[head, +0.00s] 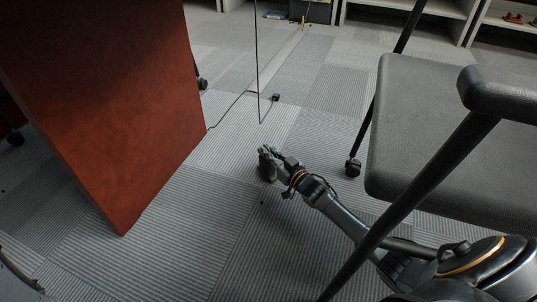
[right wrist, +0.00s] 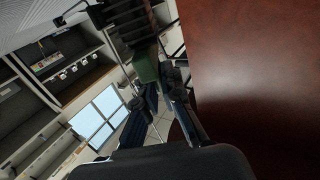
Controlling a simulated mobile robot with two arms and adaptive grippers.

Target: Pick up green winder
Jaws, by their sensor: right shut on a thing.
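My right gripper (head: 270,160) reaches from the lower right over the carpet in the head view, beside the red-brown panel. It is shut on a small dark green thing, which I take to be the green winder (head: 265,167). In the right wrist view the green winder (right wrist: 147,68) shows as a green patch between the two fingers (right wrist: 158,78). The fingers hide much of it, so its full shape is unclear. I cannot tell its height above the floor. My left gripper is not in view.
A red-brown wooden panel (head: 120,90) stands at the left. A grey chair (head: 430,125) with black legs and an armrest stands close at the right, partly over my right arm. A black cable (head: 230,108) runs on the carpet ahead. Shelves (head: 405,8) line the back.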

